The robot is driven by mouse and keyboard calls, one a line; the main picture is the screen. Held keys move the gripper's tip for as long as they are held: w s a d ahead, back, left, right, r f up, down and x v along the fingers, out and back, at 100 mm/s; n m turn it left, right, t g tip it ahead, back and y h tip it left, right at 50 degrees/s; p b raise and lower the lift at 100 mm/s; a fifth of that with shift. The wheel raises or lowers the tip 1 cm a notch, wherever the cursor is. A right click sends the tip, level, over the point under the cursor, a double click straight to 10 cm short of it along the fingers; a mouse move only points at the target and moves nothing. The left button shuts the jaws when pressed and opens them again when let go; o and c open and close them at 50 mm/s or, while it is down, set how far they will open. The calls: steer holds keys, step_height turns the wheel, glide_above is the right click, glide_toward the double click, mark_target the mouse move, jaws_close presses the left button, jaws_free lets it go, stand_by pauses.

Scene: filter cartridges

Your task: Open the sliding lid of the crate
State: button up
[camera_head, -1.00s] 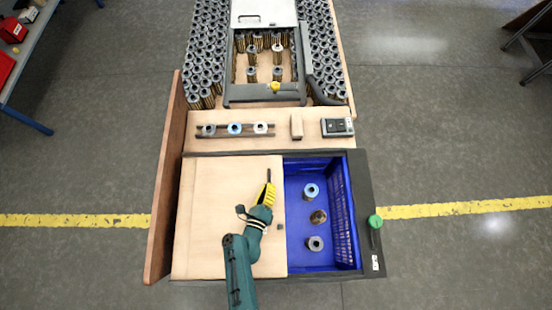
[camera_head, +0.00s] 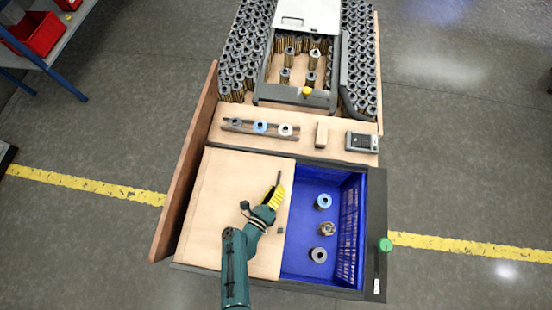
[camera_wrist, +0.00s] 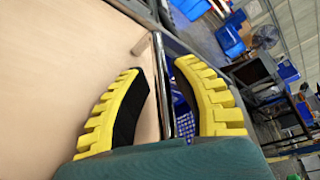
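The crate is blue (camera_head: 308,268), and its right part is open to view. A pale wooden lid (camera_head: 225,205) covers its left part; it also shows in the wrist view (camera_wrist: 60,70). My gripper (camera_head: 278,187) is over the lid close to its right edge. In the wrist view my gripper (camera_wrist: 158,68) has its two yellow fingers apart, with a thin metal bar (camera_wrist: 160,80) in the gap between them. I cannot tell whether either finger touches the bar. A small dark block (camera_head: 281,230) sits at the lid's right edge.
Several cartridges (camera_head: 323,201) stand inside the crate. A green knob (camera_head: 386,245) is on the dark right rim. Behind are a small rack of rings (camera_head: 260,127), a wooden block (camera_head: 321,134) and a dark device (camera_head: 361,141). A brown board (camera_head: 187,165) stands along the left.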

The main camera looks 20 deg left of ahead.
steer(key=shift+r, duration=0.1)
steer(key=v, duration=1.2)
